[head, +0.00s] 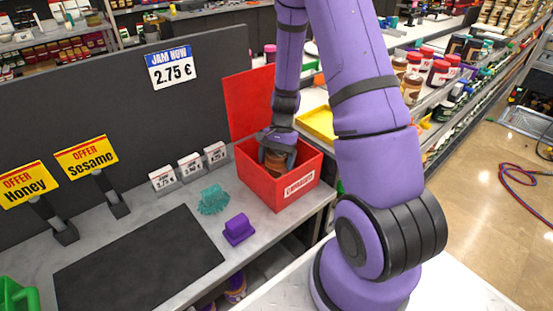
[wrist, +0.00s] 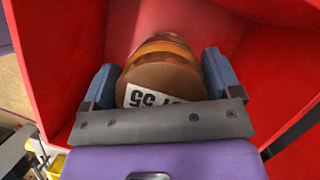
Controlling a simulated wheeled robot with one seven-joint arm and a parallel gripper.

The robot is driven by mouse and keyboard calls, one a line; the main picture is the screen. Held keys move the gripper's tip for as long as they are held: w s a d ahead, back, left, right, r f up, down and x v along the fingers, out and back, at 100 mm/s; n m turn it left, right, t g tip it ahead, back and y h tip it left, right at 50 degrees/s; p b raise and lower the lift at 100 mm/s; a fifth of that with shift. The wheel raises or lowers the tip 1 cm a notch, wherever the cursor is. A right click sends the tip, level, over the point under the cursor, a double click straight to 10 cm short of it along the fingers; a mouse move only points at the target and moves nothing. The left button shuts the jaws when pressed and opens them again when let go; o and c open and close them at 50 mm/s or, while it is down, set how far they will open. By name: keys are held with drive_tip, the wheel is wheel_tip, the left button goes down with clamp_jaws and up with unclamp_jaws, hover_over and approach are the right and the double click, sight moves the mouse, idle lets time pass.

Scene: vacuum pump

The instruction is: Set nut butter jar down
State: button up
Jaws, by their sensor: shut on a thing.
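The nut butter jar (wrist: 163,72) has a brown lid with a black-and-white label, and an amber body shows past the lid in the wrist view. My gripper (wrist: 163,85) is shut on the jar, with one blue-grey finger on each side of it. In the head view my gripper (head: 276,156) reaches down into the open red box (head: 302,181), and the jar (head: 274,166) is partly hidden between the fingers. The red walls surround the jar in the wrist view. I cannot tell whether the jar touches the box floor.
The red box stands on the grey counter (head: 188,196) with its lid (head: 250,100) raised behind it. A teal object (head: 213,199) and a purple object (head: 239,229) lie to its left. Small price signs (head: 190,166) stand behind. A black mat (head: 140,262) is bare.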

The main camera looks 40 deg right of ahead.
drive_tip(key=o, duration=1)
drive_tip(key=shift+o, duration=0.2)
drive_tip(key=v, duration=1.2)
drive_tip(key=shift+r, duration=0.1)
drive_tip(key=s+a+r+n+t+h, duration=0.1)
drive_tip(key=s+a+r+n, duration=0.25)
drive_tip(key=r, duration=0.45)
drive_tip(key=s+a+r+n+t+h, duration=0.1)
drive_tip(key=s+a+r+n+t, duration=0.15)
drive_tip(key=a+r, duration=0.4)
drive_tip(key=s+a+r+n+t+h, duration=0.1)
drive_tip(key=s+a+r+n+t, duration=0.1)
drive_tip(key=s+r, duration=0.3)
drive_tip(key=s+a+r+n+t, duration=0.2)
drive_tip(key=s+r+n, duration=0.2)
drive_tip(key=s, duration=0.6)
drive_tip(key=shift+s+a+r+h, duration=0.3)
drive_tip(key=shift+s+r+h, duration=0.1)
drive_tip(key=shift+r, duration=0.35)
drive_tip(key=shift+w, duration=0.1)
